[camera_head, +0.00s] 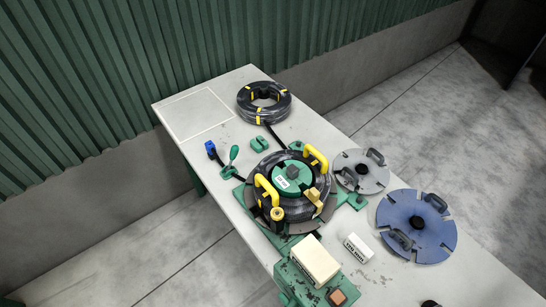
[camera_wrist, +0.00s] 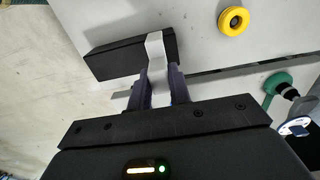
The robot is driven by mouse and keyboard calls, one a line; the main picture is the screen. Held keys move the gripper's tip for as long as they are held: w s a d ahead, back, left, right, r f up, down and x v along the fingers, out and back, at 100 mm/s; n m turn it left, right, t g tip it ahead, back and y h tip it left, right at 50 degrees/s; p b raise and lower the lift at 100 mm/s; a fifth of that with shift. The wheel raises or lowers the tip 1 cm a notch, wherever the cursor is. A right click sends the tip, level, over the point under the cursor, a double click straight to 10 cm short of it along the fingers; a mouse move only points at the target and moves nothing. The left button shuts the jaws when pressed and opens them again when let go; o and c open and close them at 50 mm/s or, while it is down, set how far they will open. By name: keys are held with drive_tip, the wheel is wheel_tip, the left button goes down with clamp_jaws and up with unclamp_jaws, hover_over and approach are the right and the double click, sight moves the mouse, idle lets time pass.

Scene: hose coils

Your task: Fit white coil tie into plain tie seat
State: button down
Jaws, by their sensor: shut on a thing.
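My gripper (camera_wrist: 159,90) shows in the wrist view with its two dark fingers closed on a white piece, the white coil tie (camera_wrist: 155,48). The tie stands out past the fingertips, and its far end overlaps a black block (camera_wrist: 105,58) in the picture. I cannot tell whether the tie touches that block. The arm and gripper do not show in the head view. I cannot pick out the plain tie seat for sure in either view. A black hose coil (camera_head: 290,210) sits around a green hub (camera_head: 286,176) with yellow handles on the table.
A second coil with yellow bands (camera_head: 252,110) lies at the table's far end, beside an outlined bare area (camera_head: 195,113). A grey disc (camera_head: 372,180), a blue disc (camera_head: 440,235), a beige box (camera_head: 315,260) and a white slotted block (camera_head: 357,247) also stand there.

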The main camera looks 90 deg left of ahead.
drive_tip(key=shift+r+p, duration=0.4)
drive_tip(key=shift+r, duration=0.3)
drive_tip(key=shift+r+p, duration=2.35)
drive_tip(key=shift+r, duration=0.8)
drive_tip(key=shift+f, duration=0.1)
